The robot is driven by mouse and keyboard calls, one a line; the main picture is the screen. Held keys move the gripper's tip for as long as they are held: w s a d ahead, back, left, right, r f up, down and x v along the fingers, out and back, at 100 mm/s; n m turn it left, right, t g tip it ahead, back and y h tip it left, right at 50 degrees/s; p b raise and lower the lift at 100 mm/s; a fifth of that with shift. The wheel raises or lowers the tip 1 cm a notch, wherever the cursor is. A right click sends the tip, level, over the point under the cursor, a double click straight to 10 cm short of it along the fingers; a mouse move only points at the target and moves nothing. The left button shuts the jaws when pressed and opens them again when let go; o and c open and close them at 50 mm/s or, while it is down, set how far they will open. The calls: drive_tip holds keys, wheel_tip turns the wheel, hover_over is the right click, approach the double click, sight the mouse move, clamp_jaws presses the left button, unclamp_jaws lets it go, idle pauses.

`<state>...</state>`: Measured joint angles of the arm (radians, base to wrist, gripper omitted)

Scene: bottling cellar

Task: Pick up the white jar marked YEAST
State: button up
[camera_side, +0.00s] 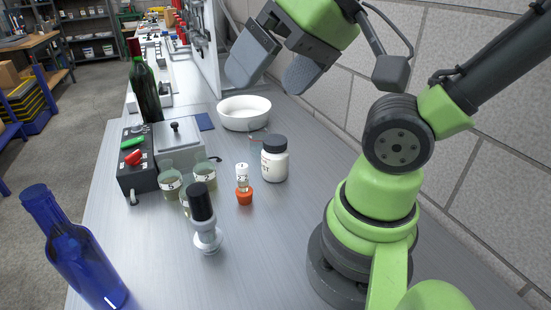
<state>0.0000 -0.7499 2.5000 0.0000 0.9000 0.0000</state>
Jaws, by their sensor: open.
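A white jar (274,163) with a black lid stands upright on the grey bench, left of my arm's base. Its label is turned partly away, and only a few dark letters show at its left edge, so I cannot read the whole word. My gripper (269,82) is open and empty, with its two grey fingers apart. It appears high above the bench, beyond the jar and apart from it.
A white bowl (244,113) stands behind the jar. A small orange-based container (243,190) stands close on its left. A black-topped tool (203,215), numbered glasses (171,186), and a control box (137,178) stand further left. A blue bottle (78,250) is nearest. A block wall borders the right.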

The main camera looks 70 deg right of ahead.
drive_tip(key=m+g+h, duration=0.3)
drive_tip(key=m+g, duration=0.3)
hover_over(274, 140)
drive_tip(key=f, duration=1)
drive_tip(key=a+f, duration=0.1)
drive_tip(key=f, duration=0.5)
drive_tip(key=shift+s, duration=0.25)
drive_tip(key=f, duration=0.4)
drive_tip(key=shift+w+d+f, duration=0.1)
drive_tip(key=shift+d, duration=0.3)
drive_tip(key=shift+w+d+f, duration=0.1)
drive_tip(key=shift+d+f, duration=0.1)
drive_tip(key=shift+f, duration=1.3)
drive_tip(key=shift+w+d+f, duration=0.1)
drive_tip(key=shift+d+f, duration=0.05)
drive_tip(key=shift+f, duration=1.35)
drive_tip(key=shift+c, duration=0.2)
drive_tip(key=c, duration=1)
